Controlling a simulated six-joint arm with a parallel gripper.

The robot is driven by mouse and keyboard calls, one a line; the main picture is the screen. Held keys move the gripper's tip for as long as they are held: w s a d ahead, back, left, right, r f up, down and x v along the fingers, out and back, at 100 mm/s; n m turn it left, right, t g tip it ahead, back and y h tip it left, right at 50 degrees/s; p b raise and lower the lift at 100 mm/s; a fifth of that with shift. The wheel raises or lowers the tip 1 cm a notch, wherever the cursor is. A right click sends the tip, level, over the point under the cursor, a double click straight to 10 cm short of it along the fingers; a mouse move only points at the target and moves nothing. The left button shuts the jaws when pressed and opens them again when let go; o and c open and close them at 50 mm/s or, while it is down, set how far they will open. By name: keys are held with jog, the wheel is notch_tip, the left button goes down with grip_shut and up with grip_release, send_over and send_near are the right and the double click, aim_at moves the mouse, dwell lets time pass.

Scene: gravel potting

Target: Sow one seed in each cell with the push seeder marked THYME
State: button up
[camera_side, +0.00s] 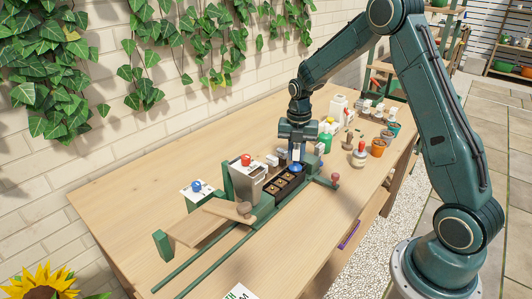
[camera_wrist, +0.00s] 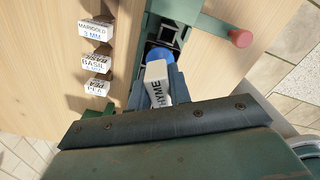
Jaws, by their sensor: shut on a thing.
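My gripper (camera_side: 297,146) is shut on the white push seeder (camera_wrist: 157,80), whose side reads THYME in the wrist view. The seeder has a blue round part (camera_wrist: 159,54) at its far end; this blue part also shows in the side view (camera_side: 296,168) below the jaws. It is over the far end of the dark cell tray (camera_side: 271,197). I cannot tell whether the tip touches a cell. Several brown-filled cells (camera_side: 281,182) show in the nearer part of the tray. The cells under the seeder are hidden.
Seeders marked MARIGOLD (camera_wrist: 95,30), BASIL (camera_wrist: 96,63) and PEA (camera_wrist: 96,87) stand left of the tray. Green rails (camera_side: 215,262) run toward the front. A red knob (camera_wrist: 241,39) sticks out at right. Pots (camera_side: 378,148) stand further back.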

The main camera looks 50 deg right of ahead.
jog(key=shift+f, duration=0.35)
dwell(1.0)
jog(key=shift+r, duration=0.1)
jog(key=shift+r, duration=1.45)
jog(key=shift+w+d, duration=0.1)
